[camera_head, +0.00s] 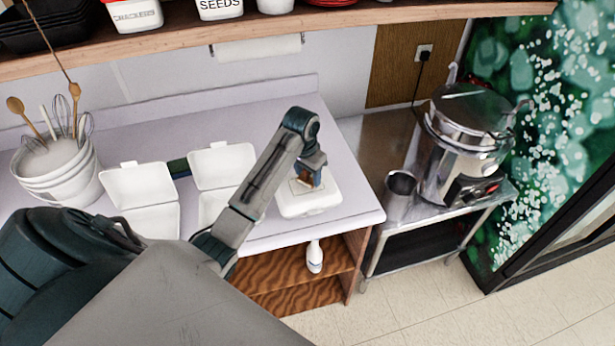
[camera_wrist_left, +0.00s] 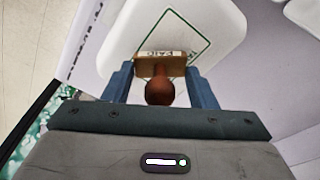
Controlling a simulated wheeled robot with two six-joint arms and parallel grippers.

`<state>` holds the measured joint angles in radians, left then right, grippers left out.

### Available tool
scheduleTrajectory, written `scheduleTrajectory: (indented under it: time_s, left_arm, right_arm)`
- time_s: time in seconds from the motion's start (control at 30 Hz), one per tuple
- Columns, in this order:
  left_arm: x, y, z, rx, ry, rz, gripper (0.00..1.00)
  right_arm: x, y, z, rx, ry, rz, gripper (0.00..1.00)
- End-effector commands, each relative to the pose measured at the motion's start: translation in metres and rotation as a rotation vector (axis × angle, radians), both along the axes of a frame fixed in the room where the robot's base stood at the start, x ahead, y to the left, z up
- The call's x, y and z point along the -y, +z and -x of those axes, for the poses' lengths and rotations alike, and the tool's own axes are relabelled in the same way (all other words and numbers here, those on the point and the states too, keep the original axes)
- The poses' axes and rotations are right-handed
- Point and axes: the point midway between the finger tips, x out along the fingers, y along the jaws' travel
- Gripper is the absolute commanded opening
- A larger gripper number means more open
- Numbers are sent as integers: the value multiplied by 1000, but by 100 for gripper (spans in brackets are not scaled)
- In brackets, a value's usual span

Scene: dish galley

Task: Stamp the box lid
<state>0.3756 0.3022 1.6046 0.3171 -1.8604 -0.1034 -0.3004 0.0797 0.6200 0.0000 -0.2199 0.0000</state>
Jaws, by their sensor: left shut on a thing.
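A closed white takeout box (camera_head: 322,203) stands near the right front corner of the counter. Its lid also shows in the left wrist view (camera_wrist_left: 218,22), with a green rectangular outline printed on it. My left gripper (camera_head: 308,176) is over this lid and shut on a wooden stamp (camera_head: 303,183). In the left wrist view the stamp's round brown handle (camera_wrist_left: 160,92) is between the two blue fingers, and its block reads "PAID". The block lies over the near part of the green outline. I cannot tell whether the stamp touches the lid. My right gripper is not in view.
Two open white boxes (camera_head: 222,165) (camera_head: 140,186) stand to the left on the counter (camera_head: 232,120). White buckets with utensils (camera_head: 62,172) stand at the far left. A steel cart (camera_head: 375,150) with a large pot (camera_head: 465,140) and a metal cup (camera_head: 400,192) is at the right.

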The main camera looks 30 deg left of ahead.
Motion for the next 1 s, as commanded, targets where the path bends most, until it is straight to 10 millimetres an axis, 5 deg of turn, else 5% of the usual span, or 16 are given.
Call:
scheduleTrajectory:
  time_s: [0.53,1.0]
  left_arm:
    - [0,45,-1,4,0,-1,37]
    - [0,51,-1,2,0,-1,37]
  right_arm:
    - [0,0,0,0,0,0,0]
    - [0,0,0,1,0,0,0]
